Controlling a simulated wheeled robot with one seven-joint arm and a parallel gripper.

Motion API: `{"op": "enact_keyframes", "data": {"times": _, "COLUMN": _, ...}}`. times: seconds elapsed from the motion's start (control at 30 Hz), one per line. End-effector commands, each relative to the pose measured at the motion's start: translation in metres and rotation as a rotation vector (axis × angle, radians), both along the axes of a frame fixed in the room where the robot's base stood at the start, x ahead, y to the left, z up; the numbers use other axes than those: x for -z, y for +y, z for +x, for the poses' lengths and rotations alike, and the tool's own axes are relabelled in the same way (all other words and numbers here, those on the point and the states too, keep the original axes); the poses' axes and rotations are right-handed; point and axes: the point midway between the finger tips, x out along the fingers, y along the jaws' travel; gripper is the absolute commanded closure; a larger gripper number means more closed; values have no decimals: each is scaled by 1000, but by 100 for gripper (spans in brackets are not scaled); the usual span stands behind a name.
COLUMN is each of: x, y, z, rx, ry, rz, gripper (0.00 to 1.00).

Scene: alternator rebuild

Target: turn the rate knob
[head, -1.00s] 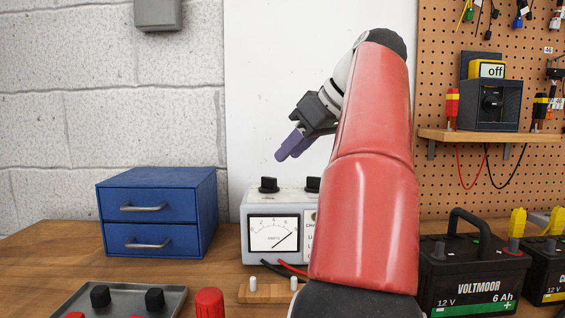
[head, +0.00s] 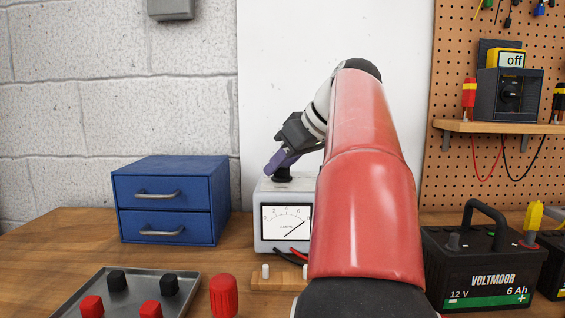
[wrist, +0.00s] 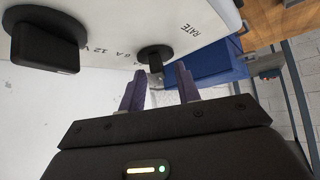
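The rate knob is a black knob on top of the white charger (head: 262,243). In the wrist view the rate knob (wrist: 155,57) sits beside the "RATE" lettering; in the head view it shows just under my fingertips (head: 283,175). My gripper (head: 270,170) points down to it from the upper right. In the wrist view my gripper's purple fingers (wrist: 160,70) are apart, their tips about at the knob's bar, one toward each side. I see no clear contact. A second, nearer-looking black knob (wrist: 45,42) is on the same panel; my arm hides it in the head view.
A blue drawer cabinet (head: 170,200) stands left of the charger. In front are a metal tray (head: 75,305) with black and red caps, a red knob-like part (head: 223,296) and a wooden terminal block (head: 275,282). A black battery (head: 475,260) stands to the right.

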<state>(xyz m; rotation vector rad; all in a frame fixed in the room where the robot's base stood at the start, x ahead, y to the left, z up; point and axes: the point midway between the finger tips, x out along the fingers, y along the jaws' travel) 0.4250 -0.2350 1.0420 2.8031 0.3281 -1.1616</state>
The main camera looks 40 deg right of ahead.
Motion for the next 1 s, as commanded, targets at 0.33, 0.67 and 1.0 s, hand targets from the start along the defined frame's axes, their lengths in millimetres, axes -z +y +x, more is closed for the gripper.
{"op": "enact_keyframes", "data": {"times": 0.33, "x": 0, "y": 0, "z": 0, "rx": 0, "ry": 0, "rz": 0, "gripper": 100}}
{"op": "enact_keyframes", "data": {"times": 0.67, "x": 0, "y": -1, "z": 0, "rx": -129, "ry": 0, "rz": 1, "gripper": 100}}
{"op": "enact_keyframes", "data": {"times": 1.0, "x": 0, "y": 0, "z": 0, "rx": -132, "ry": -1, "rz": 0, "gripper": 76}}
